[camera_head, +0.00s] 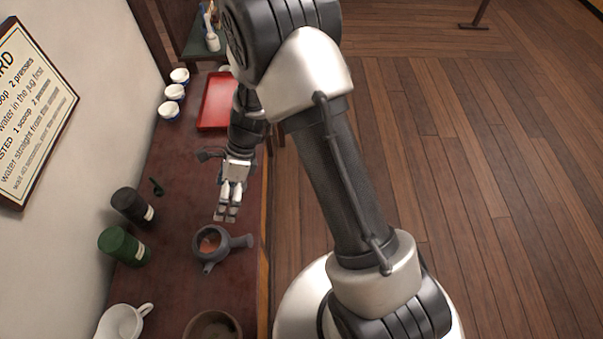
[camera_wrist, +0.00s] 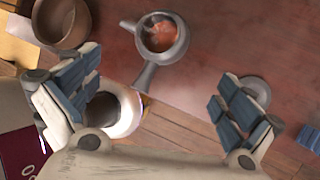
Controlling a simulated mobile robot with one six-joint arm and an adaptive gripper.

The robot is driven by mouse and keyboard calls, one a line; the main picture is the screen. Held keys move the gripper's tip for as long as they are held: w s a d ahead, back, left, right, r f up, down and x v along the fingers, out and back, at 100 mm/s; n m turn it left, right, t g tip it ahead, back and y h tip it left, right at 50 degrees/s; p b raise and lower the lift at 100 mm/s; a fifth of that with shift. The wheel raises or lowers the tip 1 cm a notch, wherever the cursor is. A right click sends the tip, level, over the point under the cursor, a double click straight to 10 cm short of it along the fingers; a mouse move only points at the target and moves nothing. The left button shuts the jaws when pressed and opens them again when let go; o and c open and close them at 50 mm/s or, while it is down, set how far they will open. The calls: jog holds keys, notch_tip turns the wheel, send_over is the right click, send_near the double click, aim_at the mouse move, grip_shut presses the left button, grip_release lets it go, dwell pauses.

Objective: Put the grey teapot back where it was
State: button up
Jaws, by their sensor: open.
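The grey teapot (camera_head: 208,245) stands upright on the dark red counter, without a lid, with orange-brown contents showing inside. Its side handle points right in the head view. In the wrist view the teapot (camera_wrist: 176,38) is at the top centre, its handle pointing down and to the left. My gripper (camera_head: 227,216) is just beyond the teapot in the head view, above the counter. In the wrist view my gripper (camera_wrist: 160,100) has its fingers wide apart with nothing held between them. The teapot lies outside the fingers, apart from them.
A green canister (camera_head: 124,246) and a black canister (camera_head: 132,206) stand along the wall. A white jug (camera_head: 124,322) and a brown bowl (camera_head: 212,328) are at the near end. A red tray (camera_head: 217,101) and several small cups (camera_head: 174,92) are farther back. The counter (camera_head: 185,190) between is mostly clear.

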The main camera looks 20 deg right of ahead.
jog(key=s+d+r+n+t+h, duration=0.1)
jog(key=s+d+r+n, duration=0.3)
jog(key=r, duration=0.6)
jog(key=s+d+r+n+t+h, duration=0.1)
jog(key=s+d+r+n+t, duration=0.1)
jog(key=r+n, duration=0.6)
jog(key=s+d+r+n+t+h, duration=0.3)
jog(key=s+d+r+n, duration=0.6)
jog(key=s, duration=0.3)
jog(key=shift+s+d+r+n+t+h, duration=0.2)
jog(key=shift+r+n+t+h, duration=0.1)
jog(key=shift+r+t+h, duration=0.15)
jog(key=shift+a, duration=0.15)
